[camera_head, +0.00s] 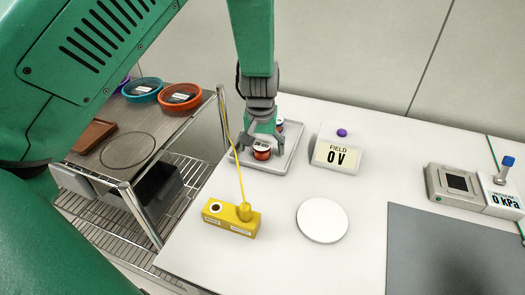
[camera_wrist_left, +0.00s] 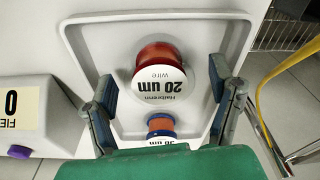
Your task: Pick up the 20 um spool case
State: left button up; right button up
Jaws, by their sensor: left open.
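The 20 um spool case is a red-orange round case with a white lid. It stands at the front of a grey tray in the head view (camera_head: 262,154), and its "20 um" label reads upside down in the left wrist view (camera_wrist_left: 160,84). My left gripper (camera_head: 262,139) is open above the tray, close to this case. In the left wrist view, its two fingers (camera_wrist_left: 162,92) are spread on either side of the case with gaps showing. A second, orange-and-blue spool case (camera_wrist_left: 161,126) stands behind it, partly hidden by my gripper. My right gripper is not in view.
The grey tray (camera_head: 288,160) has a raised rim. The FIELD 0 V box (camera_head: 338,152) stands to its right. A yellow box (camera_head: 230,219) with a yellow cable and a white disc (camera_head: 322,221) are in front. A metal shelf with bowls is at left.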

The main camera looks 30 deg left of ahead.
pick_arm(q)
jog(key=c, duration=1.3)
jog(key=shift+o, duration=0.2)
